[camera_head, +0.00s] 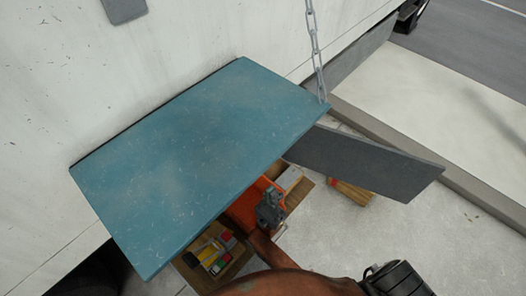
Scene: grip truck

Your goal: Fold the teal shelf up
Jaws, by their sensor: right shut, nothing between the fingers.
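The teal shelf (195,165) juts out flat from the white truck wall (60,70), its long back edge along the wall. Its surface is scuffed with pale scratches. A chain (314,45) hangs down to its far right corner. My right gripper (268,200) is shut and empty. It shows just beyond the shelf's front edge, over the things below; whether it touches the shelf I cannot tell. My left gripper is not in view.
A dark grey panel (365,163) sticks out to the right of the shelf. Below the shelf are an open wooden box (238,262) with colourful items and something orange (247,205). Wooden pieces (352,192) lie under the panel. Pale pavement at the lower right is mostly clear.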

